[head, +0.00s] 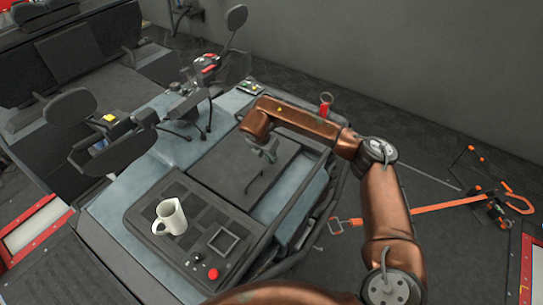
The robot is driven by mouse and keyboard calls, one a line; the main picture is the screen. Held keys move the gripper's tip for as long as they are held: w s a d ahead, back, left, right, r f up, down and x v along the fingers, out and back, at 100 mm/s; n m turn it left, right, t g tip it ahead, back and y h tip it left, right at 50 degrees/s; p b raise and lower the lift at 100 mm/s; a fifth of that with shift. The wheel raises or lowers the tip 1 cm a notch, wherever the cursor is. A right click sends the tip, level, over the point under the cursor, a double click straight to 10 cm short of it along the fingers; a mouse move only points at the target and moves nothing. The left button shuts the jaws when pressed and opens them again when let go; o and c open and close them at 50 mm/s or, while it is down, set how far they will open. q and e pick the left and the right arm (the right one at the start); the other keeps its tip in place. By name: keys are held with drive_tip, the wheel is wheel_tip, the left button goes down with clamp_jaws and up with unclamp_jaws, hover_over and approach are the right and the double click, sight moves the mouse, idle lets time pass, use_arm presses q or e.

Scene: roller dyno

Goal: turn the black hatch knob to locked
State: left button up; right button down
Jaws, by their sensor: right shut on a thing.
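My right arm reaches in from the bottom right. Its gripper (264,156) points down over the dark hatch panel (222,169) on the machine's top. The gripper is small in the view and appears shut on the black hatch knob. The knob is mostly hidden by the gripper, and its turn position cannot be read. My left gripper is not in view.
A dark seat (90,125) and mirrors on stalks stand left and behind. A red cup-like object (325,104) is beyond my arm. Orange straps (425,209) lie on the floor at right.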

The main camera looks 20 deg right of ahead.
drive_tip(key=shift+m, duration=0.5)
drive_tip(key=c, duration=2)
unclamp_jaws()
drive_tip(key=v, duration=1.2)
drive_tip(key=shift+w, duration=0.25)
